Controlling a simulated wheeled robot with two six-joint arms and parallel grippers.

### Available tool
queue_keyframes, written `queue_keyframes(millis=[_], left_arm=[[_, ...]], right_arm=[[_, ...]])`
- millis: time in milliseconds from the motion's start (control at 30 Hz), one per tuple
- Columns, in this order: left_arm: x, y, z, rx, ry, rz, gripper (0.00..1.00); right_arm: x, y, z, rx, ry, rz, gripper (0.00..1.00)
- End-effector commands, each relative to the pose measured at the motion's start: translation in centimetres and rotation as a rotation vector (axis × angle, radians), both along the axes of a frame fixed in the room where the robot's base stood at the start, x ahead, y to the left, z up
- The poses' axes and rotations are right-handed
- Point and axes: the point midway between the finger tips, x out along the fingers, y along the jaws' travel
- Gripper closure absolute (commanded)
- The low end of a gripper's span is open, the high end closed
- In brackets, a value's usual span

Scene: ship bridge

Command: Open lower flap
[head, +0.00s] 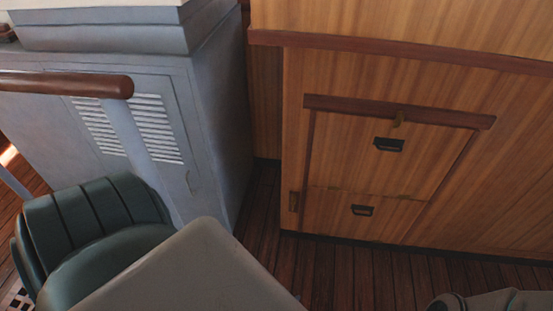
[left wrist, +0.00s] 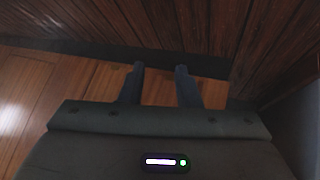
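The lower flap (head: 335,207) is a wooden panel low in the wooden cabinet front, flush and closed. It has a small dark recessed handle (head: 362,210) near its top edge. Above it, past a thin seam, is a closed upper flap (head: 350,155) with a similar dark handle (head: 388,144). My left gripper (left wrist: 159,70) shows in the left wrist view with its two dark fingers apart and nothing between them. Orange wood and dark planks lie beyond the fingers; neither flap handle shows there. I cannot make out my right gripper.
A grey-blue cabinet (head: 215,120) with louvres stands left of the wooden cabinet. A dark green padded chair (head: 110,220) is at the lower left, near a brown rail (head: 70,84). Dark plank floor (head: 330,265) is clear in front of the flaps. Grey parts of mine cover the bottom edge.

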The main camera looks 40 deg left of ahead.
Motion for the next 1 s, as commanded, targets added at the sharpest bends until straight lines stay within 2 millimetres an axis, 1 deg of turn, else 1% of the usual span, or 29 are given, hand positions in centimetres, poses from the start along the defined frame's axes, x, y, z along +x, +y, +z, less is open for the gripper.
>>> queue_keyframes(millis=[33, 100, 300, 933, 1000], left_arm=[[-0.7, 0.2, 0.3, 0.01, 0.022, -0.012, 0.7], [-1.4, 0.4, 0.2, 0.022, 0.046, -0.027, 0.7], [-2.6, 0.8, -0.1, 0.04, 0.089, -0.052, 0.7], [-2.9, 0.8, -0.3, 0.044, 0.097, -0.056, 0.7], [-2.9, 0.8, -0.3, 0.044, 0.098, -0.058, 0.7]], right_arm=[[0.0, 0.0, 0.8, 0.0, 0.0, 0.0, 0.64], [0.0, 0.0, 1.2, 0.0, 0.0, 0.0, 0.64], [0.0, 0.0, 1.7, 0.0, 0.0, 0.0, 0.64], [0.0, 0.0, 1.7, 0.0, 0.0, 0.0, 0.64], [0.5, 0.1, 1.8, -0.003, 0.014, 0.001, 0.64]])
